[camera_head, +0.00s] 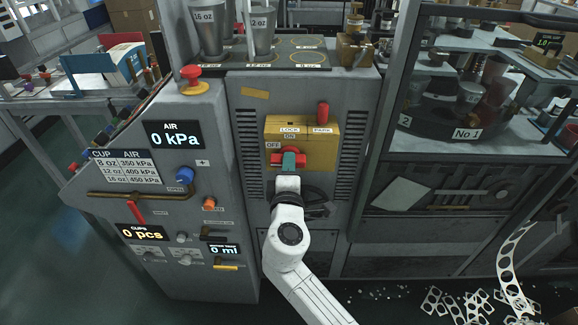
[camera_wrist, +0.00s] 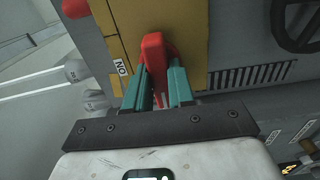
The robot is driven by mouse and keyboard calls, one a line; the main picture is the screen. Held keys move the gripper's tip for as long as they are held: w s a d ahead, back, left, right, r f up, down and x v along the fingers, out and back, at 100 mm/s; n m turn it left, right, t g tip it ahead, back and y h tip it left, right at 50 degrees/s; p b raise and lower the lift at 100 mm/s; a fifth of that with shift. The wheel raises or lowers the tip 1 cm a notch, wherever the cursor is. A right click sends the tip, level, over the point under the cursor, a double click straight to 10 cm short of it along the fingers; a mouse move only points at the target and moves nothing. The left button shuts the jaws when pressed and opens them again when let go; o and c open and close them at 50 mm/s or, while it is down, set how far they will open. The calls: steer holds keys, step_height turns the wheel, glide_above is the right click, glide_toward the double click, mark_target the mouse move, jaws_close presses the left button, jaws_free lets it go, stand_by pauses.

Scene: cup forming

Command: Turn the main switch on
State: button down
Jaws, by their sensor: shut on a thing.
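The main switch is a red handle (camera_head: 276,159) on a yellow panel (camera_head: 318,150) marked LOCK, ON, OFF and PARK, on the front of the grey machine. In the head view, my gripper (camera_head: 289,160) covers the middle of the handle, with red showing on both sides just right of the OFF label. In the wrist view, my gripper (camera_wrist: 162,88) has its teal fingers on either side of the red handle (camera_wrist: 153,48), shut on it. The ON label (camera_wrist: 122,67) lies to the left of the handle there. The handle's exact angle is partly hidden.
A separate red knob (camera_head: 323,113) stands up at the PARK side of the panel. A dark handwheel (camera_head: 314,198) sits just below right, close to my wrist. The air display (camera_head: 174,134) reads 0 kPa.

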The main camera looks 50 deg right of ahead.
steer(key=shift+f+m+b, duration=0.15)
steer(key=shift+m+b, duration=0.15)
steer(key=shift+b, duration=0.15)
steer(key=m+b, duration=1.7)
steer(key=b, duration=0.3)
steer(key=shift+w+b, duration=0.1)
steer(key=shift+b, duration=0.25)
steer(key=shift+m, duration=0.3)
steer(key=c, duration=1)
jaws_free()
steer(key=shift+d, duration=0.15)
steer(key=shift+o, duration=0.2)
